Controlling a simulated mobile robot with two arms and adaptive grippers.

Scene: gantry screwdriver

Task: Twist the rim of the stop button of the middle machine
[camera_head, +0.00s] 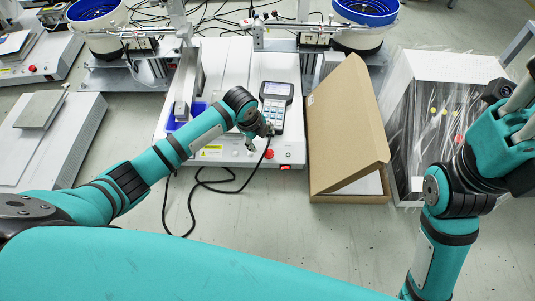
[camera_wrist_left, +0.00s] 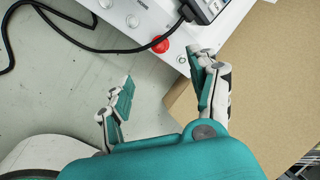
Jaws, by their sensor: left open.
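The middle machine (camera_head: 225,65) is a white box. Its stop button (camera_head: 269,153) is a round red knob on the front panel, right of centre. In the left wrist view the stop button (camera_wrist_left: 160,45) shows near the top, just beyond the space between the fingers. My left gripper (camera_head: 259,140) is at the panel's front edge beside the button. Its fingers (camera_wrist_left: 162,72) are spread, empty and apart from the button. My right gripper (camera_head: 520,108) is at the right edge of the head view, far from the machine; its opening is unclear.
A handheld controller (camera_head: 276,104) lies on the machine behind the button; its black cable (camera_head: 192,200) hangs to the floor. An open cardboard box (camera_head: 340,125) stands close on the right. A plastic-wrapped box (camera_head: 435,115) is farther right. Another white machine (camera_head: 40,60) is at the left.

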